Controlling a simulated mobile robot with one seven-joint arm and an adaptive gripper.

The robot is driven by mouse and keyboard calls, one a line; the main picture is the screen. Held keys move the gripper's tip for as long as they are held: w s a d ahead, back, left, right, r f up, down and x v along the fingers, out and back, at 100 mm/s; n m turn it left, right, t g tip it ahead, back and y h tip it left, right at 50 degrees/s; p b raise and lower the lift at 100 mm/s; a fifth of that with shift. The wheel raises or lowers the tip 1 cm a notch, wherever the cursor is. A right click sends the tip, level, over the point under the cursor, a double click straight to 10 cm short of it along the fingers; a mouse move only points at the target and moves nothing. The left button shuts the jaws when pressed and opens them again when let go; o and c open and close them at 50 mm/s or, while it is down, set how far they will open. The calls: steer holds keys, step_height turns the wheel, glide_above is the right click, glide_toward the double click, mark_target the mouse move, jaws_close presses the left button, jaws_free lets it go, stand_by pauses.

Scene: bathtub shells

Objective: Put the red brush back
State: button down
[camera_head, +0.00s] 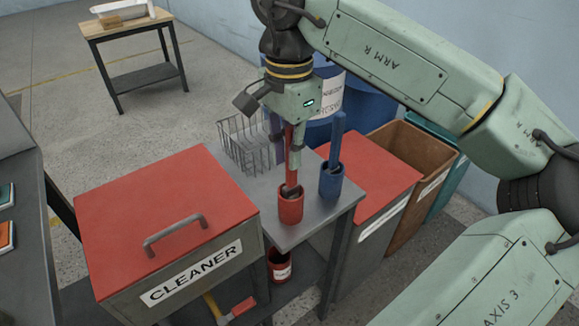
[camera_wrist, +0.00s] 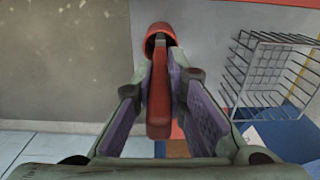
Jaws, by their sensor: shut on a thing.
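The red brush (camera_head: 291,172) stands about upright with its dark lower end at the mouth of the red cup (camera_head: 291,208) on the small grey table. My gripper (camera_head: 289,150) is above the cup and shut on the brush's handle. In the wrist view the red brush (camera_wrist: 159,95) is between the two finger pads of my gripper (camera_wrist: 160,95), and its dark end reaches into the opening of the red cup (camera_wrist: 152,35). How deep the brush sits, and whether it touches the cup's bottom, is hidden.
A blue cup (camera_head: 331,188) with a blue brush stands close right of the red cup. A wire basket (camera_head: 240,148) is behind left. A red-lidded CLEANER box (camera_head: 165,215) stands left. Another red container (camera_head: 280,270) is on the lower shelf. Bins stand right.

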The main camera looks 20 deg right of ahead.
mark_target(289, 126)
steer(key=shift+f, duration=0.75)
steer(key=shift+f, duration=0.15)
steer(key=c, duration=1.6)
jaws_free()
step_height(289, 126, up, 10)
steer(key=p, duration=0.7)
steer(key=shift+r+b, duration=0.35)
steer(key=shift+r, duration=0.85)
steer(key=shift+f, duration=0.1)
